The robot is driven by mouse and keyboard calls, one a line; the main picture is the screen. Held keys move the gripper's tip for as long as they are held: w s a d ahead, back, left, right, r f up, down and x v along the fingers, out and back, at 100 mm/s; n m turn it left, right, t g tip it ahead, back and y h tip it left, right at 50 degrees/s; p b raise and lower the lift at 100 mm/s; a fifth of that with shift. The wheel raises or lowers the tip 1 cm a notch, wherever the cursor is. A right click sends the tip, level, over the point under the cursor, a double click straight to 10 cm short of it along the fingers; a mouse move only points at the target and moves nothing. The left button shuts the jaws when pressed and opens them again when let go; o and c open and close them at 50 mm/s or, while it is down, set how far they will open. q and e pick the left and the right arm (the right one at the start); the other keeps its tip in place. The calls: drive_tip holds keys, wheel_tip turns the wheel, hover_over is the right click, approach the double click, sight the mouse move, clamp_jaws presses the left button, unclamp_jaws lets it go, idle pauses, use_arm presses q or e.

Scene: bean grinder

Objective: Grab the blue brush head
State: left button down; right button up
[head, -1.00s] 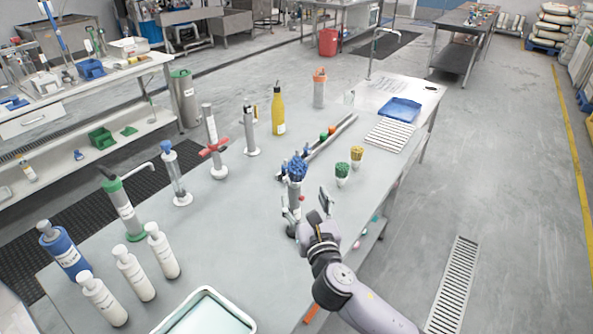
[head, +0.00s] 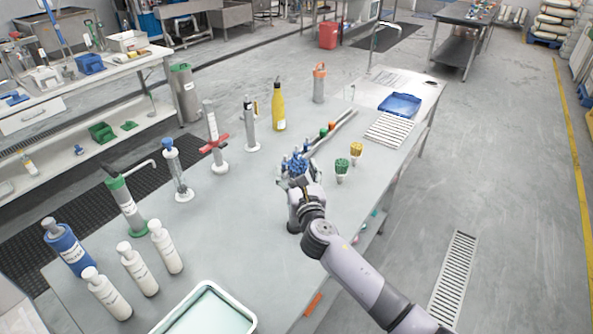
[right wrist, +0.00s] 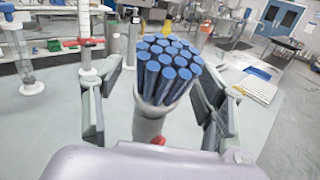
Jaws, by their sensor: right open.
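The blue brush head (head: 297,166) stands at the right part of the grey table. In the right wrist view it is a tight bundle of blue-tipped rods (right wrist: 168,66) on top of a pale grey upright holder (right wrist: 149,125). My right gripper (head: 296,178) is at the bundle and hides most of the holder in the head view. In the wrist view my right gripper (right wrist: 155,95) is open, with one finger on each side of the bundle and holder. Gaps show beside the bundle. My left gripper is out of view.
A green brush head (head: 342,166) and a yellow one (head: 356,149) stand close on the right. A long rack (head: 331,133) lies behind. A yellow bottle (head: 279,105) and a red-clamped cylinder (head: 213,140) stand farther back.

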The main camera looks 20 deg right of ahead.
drive_tip(key=shift+s, duration=0.1)
drive_tip(key=shift+c, duration=0.6)
drive_tip(key=c, duration=1.1)
